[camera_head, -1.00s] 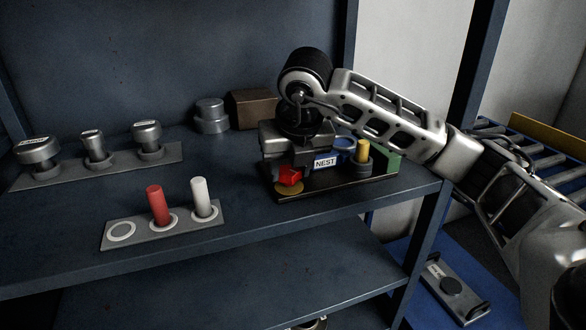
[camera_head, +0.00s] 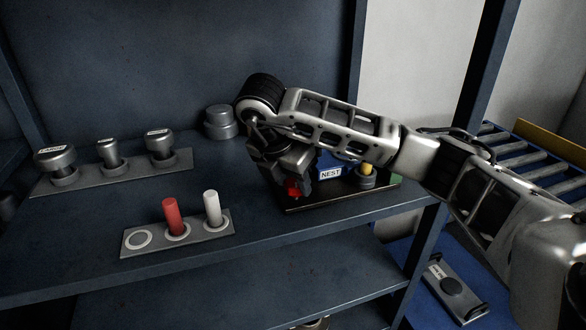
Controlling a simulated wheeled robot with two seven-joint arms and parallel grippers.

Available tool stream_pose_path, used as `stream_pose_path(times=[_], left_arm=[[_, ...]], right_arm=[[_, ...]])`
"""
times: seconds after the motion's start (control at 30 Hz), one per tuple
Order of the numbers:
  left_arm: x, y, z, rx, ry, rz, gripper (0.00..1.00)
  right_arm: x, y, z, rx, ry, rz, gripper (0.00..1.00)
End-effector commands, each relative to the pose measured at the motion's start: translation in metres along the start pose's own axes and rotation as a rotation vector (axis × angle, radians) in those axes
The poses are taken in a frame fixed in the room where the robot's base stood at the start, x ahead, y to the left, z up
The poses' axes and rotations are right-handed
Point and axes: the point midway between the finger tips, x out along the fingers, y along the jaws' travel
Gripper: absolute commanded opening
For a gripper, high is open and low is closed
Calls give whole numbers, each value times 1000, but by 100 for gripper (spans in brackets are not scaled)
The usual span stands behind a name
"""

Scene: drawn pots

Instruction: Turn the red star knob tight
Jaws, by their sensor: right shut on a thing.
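The red star knob (camera_head: 292,187) is at the front left of the black base plate (camera_head: 300,207), beside the blue block labelled NEST (camera_head: 331,174). My right gripper (camera_head: 291,181) reaches down from above and is shut on the knob. Its fingers and wrist hide most of the knob, so its turn angle cannot be read. My left gripper is not in view.
A grey holder (camera_head: 205,243) with a red peg (camera_head: 172,217), a white peg (camera_head: 212,208) and one empty ring stands left. Several metal knobbed pieces sit on a strip (camera_head: 125,172) behind it. A yellow-topped post (camera_head: 366,176) stands right of the block. Rollers (camera_head: 515,153) lie beyond the shelf.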

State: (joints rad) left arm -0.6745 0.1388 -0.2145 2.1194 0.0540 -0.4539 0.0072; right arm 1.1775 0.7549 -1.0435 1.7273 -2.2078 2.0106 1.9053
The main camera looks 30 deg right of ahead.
Motion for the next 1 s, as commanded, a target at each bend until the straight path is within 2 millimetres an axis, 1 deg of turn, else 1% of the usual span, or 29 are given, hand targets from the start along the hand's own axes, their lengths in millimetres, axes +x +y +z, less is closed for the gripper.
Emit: stream_pose_path(times=[0.03,0.33,0.53,0.8,0.83,0.9,1.0], left_arm=[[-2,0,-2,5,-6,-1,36],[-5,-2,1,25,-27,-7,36],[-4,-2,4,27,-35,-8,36],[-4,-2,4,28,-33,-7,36],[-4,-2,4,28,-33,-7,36],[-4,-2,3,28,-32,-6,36],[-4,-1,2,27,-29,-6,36]], right_arm=[[-4,1,2,24,-1,-6,19],[-2,2,2,105,0,-37,19],[-1,3,1,118,0,-42,19],[-1,3,1,117,0,-41,19],[-1,3,1,117,0,-41,48],[-1,3,1,116,0,-42,64],[-1,2,1,115,0,-43,64]])
